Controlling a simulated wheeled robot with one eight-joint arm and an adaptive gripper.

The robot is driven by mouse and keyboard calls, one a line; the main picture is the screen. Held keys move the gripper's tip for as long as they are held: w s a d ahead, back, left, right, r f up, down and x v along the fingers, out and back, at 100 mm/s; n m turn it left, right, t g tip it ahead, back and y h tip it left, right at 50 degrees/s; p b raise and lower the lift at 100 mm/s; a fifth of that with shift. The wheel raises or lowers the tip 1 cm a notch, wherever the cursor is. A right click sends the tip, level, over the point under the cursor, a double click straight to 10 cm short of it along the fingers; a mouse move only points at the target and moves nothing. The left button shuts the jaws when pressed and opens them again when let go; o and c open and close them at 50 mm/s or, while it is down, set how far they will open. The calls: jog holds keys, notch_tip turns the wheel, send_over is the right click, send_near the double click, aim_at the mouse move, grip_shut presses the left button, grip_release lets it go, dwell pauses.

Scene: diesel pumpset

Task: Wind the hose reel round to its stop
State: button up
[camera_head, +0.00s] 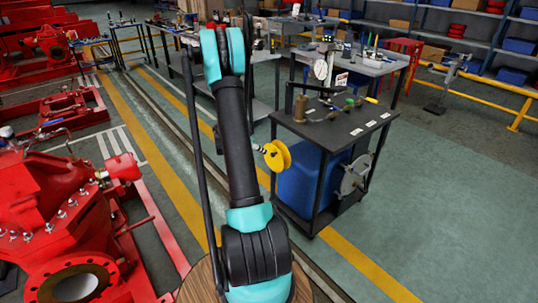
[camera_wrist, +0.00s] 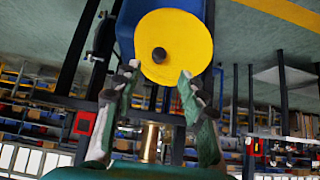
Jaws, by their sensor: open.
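A round yellow disc (camera_head: 275,155), which looks like the face of the hose reel, shows on the left side of a black cart. In the wrist view the same yellow disc (camera_wrist: 185,35) fills the upper middle, with a dark round knob or hub (camera_wrist: 159,54) on it. My gripper (camera_wrist: 158,76) is open, its two fingers spread below the knob in the picture. The knob lies just beyond the gap between the fingertips, and I cannot tell if anything touches. In the head view my arm hides most of the gripper. No hose is clearly visible.
The black cart (camera_head: 345,133) carries a brass fitting and small parts on top and a blue tank (camera_head: 299,180) below. A grey wheel-like part (camera_head: 354,174) is on its right side. Red pump machinery (camera_head: 60,215) stands at left. Green floor is clear at right.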

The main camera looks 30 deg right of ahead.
jog(key=x, duration=0.8)
jog(key=shift+d+f, duration=0.1)
jog(key=shift+f, duration=0.05)
jog(key=shift+c, duration=0.6)
grip_shut()
